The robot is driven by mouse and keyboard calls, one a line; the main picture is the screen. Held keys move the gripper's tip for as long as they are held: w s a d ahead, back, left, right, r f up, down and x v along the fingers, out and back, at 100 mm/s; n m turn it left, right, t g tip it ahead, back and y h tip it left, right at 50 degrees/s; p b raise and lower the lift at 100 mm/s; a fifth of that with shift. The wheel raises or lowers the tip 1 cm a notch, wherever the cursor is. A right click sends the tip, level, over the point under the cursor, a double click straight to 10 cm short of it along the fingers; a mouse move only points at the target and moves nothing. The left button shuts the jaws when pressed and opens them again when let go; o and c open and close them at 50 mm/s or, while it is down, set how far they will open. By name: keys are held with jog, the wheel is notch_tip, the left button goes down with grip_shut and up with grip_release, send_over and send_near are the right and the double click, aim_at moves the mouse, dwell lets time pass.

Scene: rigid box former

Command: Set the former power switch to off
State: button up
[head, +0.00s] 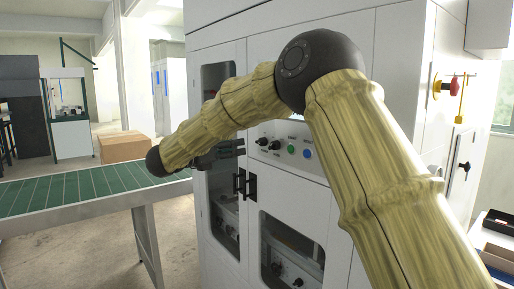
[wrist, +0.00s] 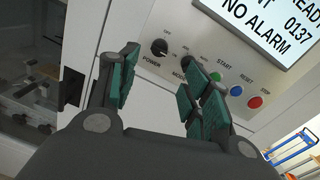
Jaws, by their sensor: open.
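The former's power switch (wrist: 159,48) is a black rotary knob above the label POWER in the wrist view. It also shows on the machine's panel in the head view (head: 262,142). The way its pointer is set is too small to tell. My gripper (wrist: 163,64) is open and empty, with green-padded fingers. In the wrist view the knob shows in the gap between the fingertips, nearer the left one, and appears apart from them. My gripper in the head view (head: 220,153) is dark and partly hidden by my arm, left of the panel.
A black mode knob (wrist: 187,61) is right of the power switch, close to my right finger. Green start (wrist: 216,77), blue reset (wrist: 236,91) and red stop (wrist: 255,102) buttons follow. The screen (wrist: 265,25) reads NO ALARM. A green conveyor (head: 80,192) stands left.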

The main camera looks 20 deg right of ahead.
aim_at(258, 143)
jog(key=p+x, duration=0.3)
jog(key=x, duration=0.7)
jog(key=shift+w+d, duration=0.2)
jog(key=shift+d, duration=0.1)
jog(key=c, duration=1)
